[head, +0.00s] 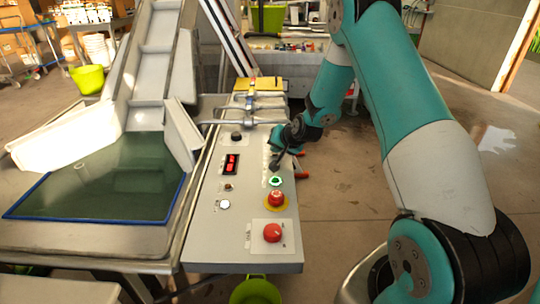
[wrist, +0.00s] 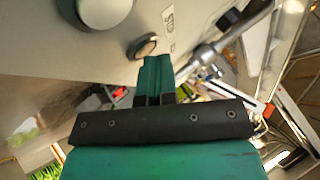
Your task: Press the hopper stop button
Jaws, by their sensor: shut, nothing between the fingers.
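The control panel (head: 203,237) is a long pale box with several controls. A red button on a yellow ring (head: 276,198) sits on its right side, below a green button (head: 275,181). A larger red control (head: 272,232) is near the front edge. A white button (head: 224,204) is at left. The labels are too small to read, so I cannot tell which is hopper stop. My gripper (head: 275,166) is shut and empty over the panel's right side, above the green button. In the wrist view my fingertips (wrist: 155,60) are beside a small dark round control (wrist: 142,46); contact is unclear.
A blue-edged tray (head: 100,185) lies left. A green bucket (head: 255,291) is below the front edge. Open floor lies right.

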